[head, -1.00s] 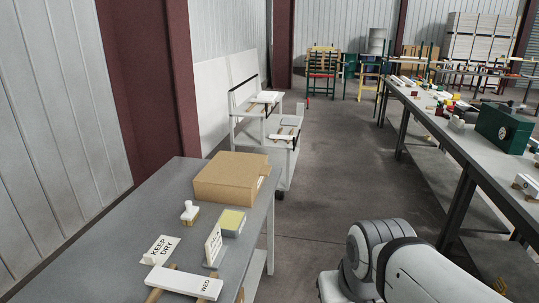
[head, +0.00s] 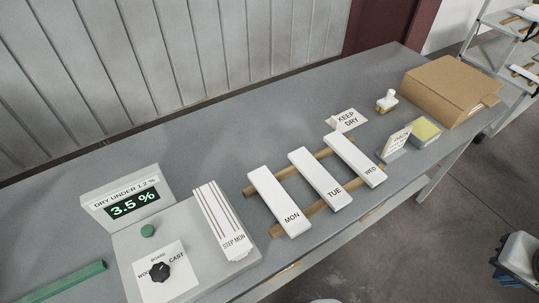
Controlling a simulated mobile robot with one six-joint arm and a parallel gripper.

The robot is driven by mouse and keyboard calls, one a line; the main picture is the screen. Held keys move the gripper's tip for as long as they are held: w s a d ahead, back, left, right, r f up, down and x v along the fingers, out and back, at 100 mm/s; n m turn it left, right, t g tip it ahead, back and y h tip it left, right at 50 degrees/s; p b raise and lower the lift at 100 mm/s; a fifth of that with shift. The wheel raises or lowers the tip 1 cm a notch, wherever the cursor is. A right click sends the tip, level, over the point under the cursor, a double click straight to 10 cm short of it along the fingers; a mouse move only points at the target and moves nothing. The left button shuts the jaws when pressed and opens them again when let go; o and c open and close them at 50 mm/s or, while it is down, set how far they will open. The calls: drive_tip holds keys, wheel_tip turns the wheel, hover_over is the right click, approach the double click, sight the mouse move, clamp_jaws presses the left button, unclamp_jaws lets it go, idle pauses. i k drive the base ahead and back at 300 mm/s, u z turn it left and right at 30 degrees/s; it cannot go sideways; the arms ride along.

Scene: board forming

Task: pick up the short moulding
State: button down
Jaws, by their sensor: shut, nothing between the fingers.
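A short white grooved piece marked STEP MON (head: 224,224) lies on the grey meter (head: 185,285). Its long dark grooves show on top. Three plain white boards marked MON (head: 277,197), TUE (head: 319,176) and WED (head: 355,158) lie side by side across two wooden rails (head: 262,186). No label names a short moulding, so I cannot tell for certain which piece it is. My gripper is not in view.
A green bar (head: 70,284) lies at lower left. A KEEP DRY sign (head: 347,121), a small stamp (head: 387,101), a yellow-topped block (head: 425,131) and a cardboard box (head: 448,90) stand farther right.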

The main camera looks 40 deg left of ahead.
sight(236, 245)
drive_tip(key=u, duration=2.15)
drive_tip(key=k, duration=0.4)
drive_tip(key=u, duration=0.35)
drive_tip(key=i, duration=0.45)
